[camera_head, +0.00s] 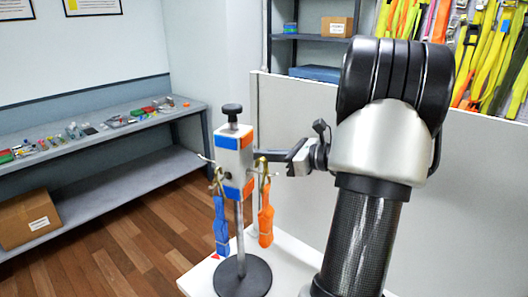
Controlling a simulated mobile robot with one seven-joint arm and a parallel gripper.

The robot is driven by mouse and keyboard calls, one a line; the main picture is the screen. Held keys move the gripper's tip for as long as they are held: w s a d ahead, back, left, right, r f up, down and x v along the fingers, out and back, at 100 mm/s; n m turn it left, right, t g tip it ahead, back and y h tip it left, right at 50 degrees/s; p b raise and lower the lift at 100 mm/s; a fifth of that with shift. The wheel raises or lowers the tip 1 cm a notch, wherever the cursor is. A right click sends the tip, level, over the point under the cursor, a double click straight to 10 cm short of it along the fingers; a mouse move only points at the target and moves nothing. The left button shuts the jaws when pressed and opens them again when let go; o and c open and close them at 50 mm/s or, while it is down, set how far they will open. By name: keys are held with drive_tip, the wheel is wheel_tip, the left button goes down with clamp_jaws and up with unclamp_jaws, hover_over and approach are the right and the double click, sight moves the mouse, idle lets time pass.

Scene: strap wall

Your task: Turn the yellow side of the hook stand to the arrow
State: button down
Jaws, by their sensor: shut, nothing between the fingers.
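The hook stand (234,160) stands upright on a white tabletop (196,281), with a black knob on top, a thin pole and a round dark base (242,281). Its white block shows blue and orange patches on the two faces in view; no yellow face shows. A blue strap (221,228) hangs from a hook at the left and an orange strap (266,221) from a hook at the right. A small red mark, perhaps the arrow (217,256), lies left of the pole. My gripper (262,156) is shut and empty at the block's right side; I cannot tell if it touches the stand.
A light grey panel (460,190) stands behind my arm, with bright straps (497,50) hanging beyond it. A grey shelf bench (100,137) with small items runs along the left wall. Wooden floor lies between the bench and the tabletop.

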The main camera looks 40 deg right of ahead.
drive_tip(key=shift+w+a, duration=0.2)
drive_tip(key=shift+w, duration=0.6)
drive_tip(key=shift+r, duration=0.1)
